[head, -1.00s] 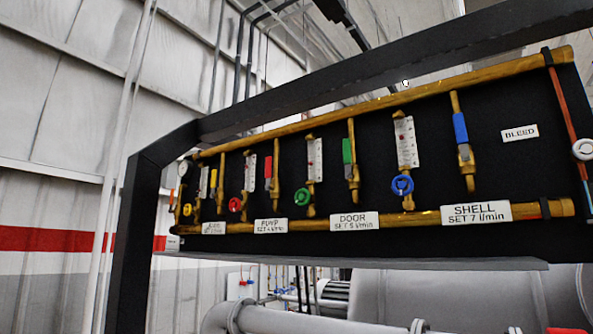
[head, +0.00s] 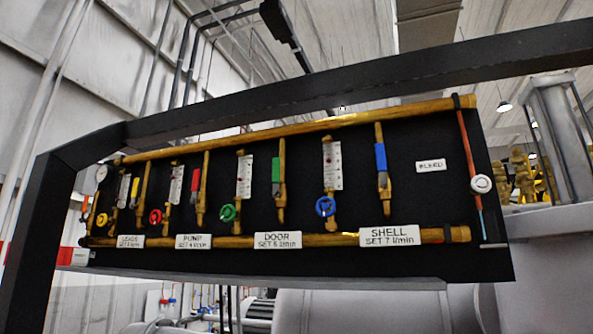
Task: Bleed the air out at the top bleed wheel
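The white bleed wheel (head: 481,184) sits on a thin vertical tube at the right end of the dark panel. A white BLEED label (head: 431,166) is just left of the wheel. The upper brass manifold pipe (head: 300,128) ends near the top of this tube. Neither of my grippers shows in the head view.
The panel hangs in a black frame (head: 330,85) with a beam across the top. Blue (head: 326,207), green (head: 228,212) and red (head: 155,216) wheels sit below flow gauges. A grey vessel (head: 545,260) stands at the lower right.

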